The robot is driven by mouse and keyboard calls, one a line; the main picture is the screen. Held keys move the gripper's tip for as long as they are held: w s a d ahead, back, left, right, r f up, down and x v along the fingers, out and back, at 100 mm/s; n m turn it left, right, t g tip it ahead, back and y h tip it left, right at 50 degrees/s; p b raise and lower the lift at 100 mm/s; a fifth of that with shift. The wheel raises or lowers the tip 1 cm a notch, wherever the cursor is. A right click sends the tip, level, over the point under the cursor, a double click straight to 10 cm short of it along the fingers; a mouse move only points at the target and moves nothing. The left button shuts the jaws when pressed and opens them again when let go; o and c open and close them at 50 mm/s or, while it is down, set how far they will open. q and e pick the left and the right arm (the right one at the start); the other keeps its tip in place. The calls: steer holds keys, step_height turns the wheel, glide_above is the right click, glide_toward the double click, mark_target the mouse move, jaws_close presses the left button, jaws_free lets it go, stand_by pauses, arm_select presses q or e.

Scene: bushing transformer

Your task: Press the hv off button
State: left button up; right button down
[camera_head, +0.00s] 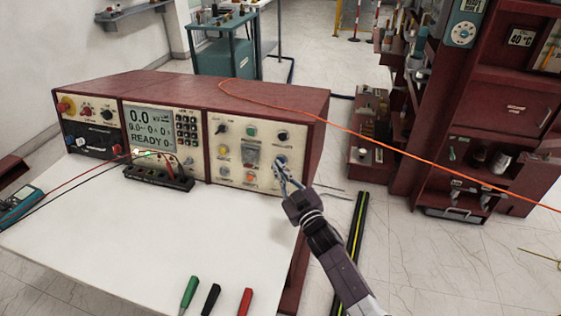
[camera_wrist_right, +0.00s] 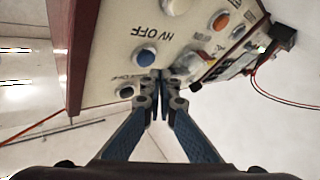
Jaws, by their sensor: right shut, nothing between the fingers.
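The control panel (camera_head: 236,190) is the cream right-hand face of a red cabinet on a white table. Its HV OFF button is blue; in the right wrist view the button (camera_wrist_right: 147,57) sits beside the "HV OFF" label. In the head view the blue button (camera_head: 281,160) is at the panel's right side, just beyond my right fingertips. My right gripper (camera_head: 281,174) is shut and empty, pointing at the panel. In the right wrist view its closed tips (camera_wrist_right: 156,75) are close to the button; I cannot tell whether they touch it. My left gripper is not in view.
Other buttons and knobs surround it, including a green button (camera_head: 250,131) and an orange button (camera_wrist_right: 220,20). A black terminal block (camera_head: 158,175) with cables stands before the cabinet. Green, black and red probes (camera_head: 210,298) lie on the white table (camera_head: 110,245). An orange cable (camera_head: 400,150) runs off right.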

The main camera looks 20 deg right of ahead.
steer(key=shift+s+a+r+p, duration=0.2)
steer(key=shift+s+a+p, duration=0.25)
steer(key=shift+s, duration=0.2)
steer(key=shift+s+a+r+p, duration=0.2)
steer(key=shift+s+a+p, duration=0.2)
steer(key=shift+s, duration=0.25)
steer(key=shift+s+a+r+p, duration=0.2)
steer(key=shift+s+a+p, duration=0.15)
steer(key=shift+s+a, duration=0.25)
